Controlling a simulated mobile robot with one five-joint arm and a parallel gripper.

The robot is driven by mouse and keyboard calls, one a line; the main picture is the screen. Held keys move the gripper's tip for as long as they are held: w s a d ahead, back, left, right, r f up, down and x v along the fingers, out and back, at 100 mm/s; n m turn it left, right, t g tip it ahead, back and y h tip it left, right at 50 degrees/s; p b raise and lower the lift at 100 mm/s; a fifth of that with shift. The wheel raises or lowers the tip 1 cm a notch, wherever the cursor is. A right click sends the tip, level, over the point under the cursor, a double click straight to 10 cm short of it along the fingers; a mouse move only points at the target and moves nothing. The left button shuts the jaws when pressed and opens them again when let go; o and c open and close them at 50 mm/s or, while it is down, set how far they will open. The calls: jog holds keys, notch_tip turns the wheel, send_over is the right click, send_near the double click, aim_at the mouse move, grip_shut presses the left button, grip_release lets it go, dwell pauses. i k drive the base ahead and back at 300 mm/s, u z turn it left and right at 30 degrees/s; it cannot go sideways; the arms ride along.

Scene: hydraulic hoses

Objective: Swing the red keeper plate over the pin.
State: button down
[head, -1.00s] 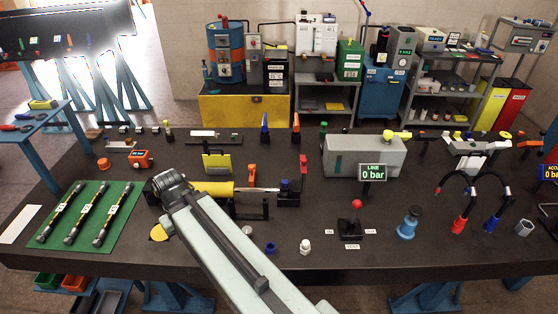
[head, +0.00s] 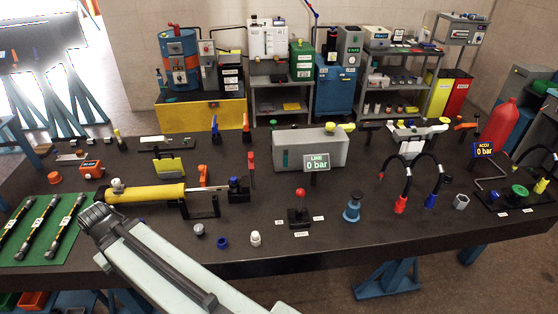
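A small upright red piece (head: 251,162), which looks like the red keeper plate, stands behind the rod end of the yellow cylinder (head: 147,194). A small dark-blue piece (head: 234,183) sits at that rod end beside it, and may be the pin. Both are too small to tell their exact shape, and they look apart. My arm rises from the bottom edge to a dark joint in front of the cylinder's left end. My gripper does not show, and the arm is well left of the red piece.
A grey box with a LINE 0 bar display (head: 317,162) stands right of the red piece. A red-knobbed lever (head: 299,208), a blue cap (head: 223,243) and a white cap (head: 255,238) stand toward the front edge. Hoses arch at the right. The bench is clear around the caps.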

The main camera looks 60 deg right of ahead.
aim_at(250, 156)
jog(key=k, duration=1.1)
jog(key=z, duration=0.4)
jog(key=i, duration=1)
jog(key=u, duration=0.05)
